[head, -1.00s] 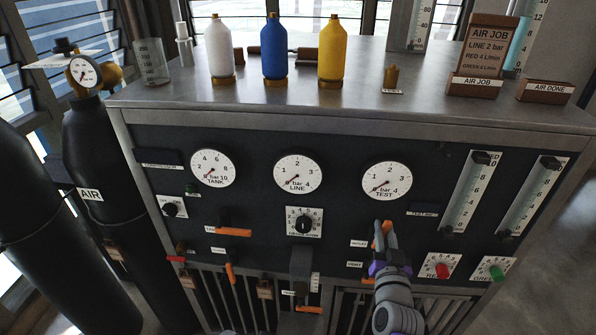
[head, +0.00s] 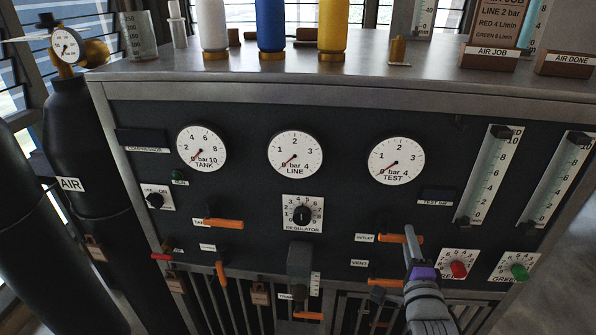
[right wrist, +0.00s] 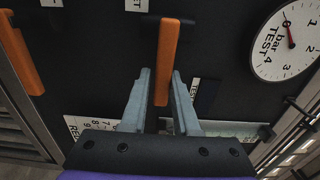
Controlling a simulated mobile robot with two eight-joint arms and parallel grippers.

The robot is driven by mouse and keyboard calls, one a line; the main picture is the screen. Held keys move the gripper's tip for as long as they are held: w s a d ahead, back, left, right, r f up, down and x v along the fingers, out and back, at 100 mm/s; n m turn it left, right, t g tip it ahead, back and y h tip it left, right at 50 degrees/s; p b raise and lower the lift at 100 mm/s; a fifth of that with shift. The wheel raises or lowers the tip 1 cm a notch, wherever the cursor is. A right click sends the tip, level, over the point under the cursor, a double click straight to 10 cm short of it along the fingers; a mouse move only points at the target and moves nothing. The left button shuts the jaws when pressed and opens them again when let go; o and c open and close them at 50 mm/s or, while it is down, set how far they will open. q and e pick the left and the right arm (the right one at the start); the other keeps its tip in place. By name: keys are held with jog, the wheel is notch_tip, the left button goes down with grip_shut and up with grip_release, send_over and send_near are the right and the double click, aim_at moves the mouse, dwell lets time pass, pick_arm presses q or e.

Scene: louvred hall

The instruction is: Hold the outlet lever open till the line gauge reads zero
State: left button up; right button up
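The orange outlet lever (head: 390,238) lies about level on the dark panel, pointing right from its OUTLET label. My right gripper (head: 411,236) is at its right end. In the right wrist view, the lever (right wrist: 167,55) runs between the two fingers (right wrist: 161,90), which stand apart with a gap on each side. The line gauge (head: 295,155) is top centre of the panel; its red needle points at or very near 0. My left gripper is not in view.
The tank gauge (head: 202,149) and test gauge (head: 397,160) needles also point near 0. The orange vent lever (head: 386,282) sits just below the outlet lever. The red knob (head: 459,269) and green knob (head: 519,271) are to the right. Bottles stand on top.

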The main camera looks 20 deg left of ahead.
jog(key=shift+o, duration=1.2)
jog(key=shift+r, duration=0.15)
jog(key=shift+o, duration=1.2)
jog(key=v, duration=0.7)
jog(key=shift+p, duration=0.3)
jog(key=shift+r, duration=0.1)
jog(key=p+v, duration=0.1)
jog(key=v, duration=1)
jog(key=shift+w+a, duration=0.1)
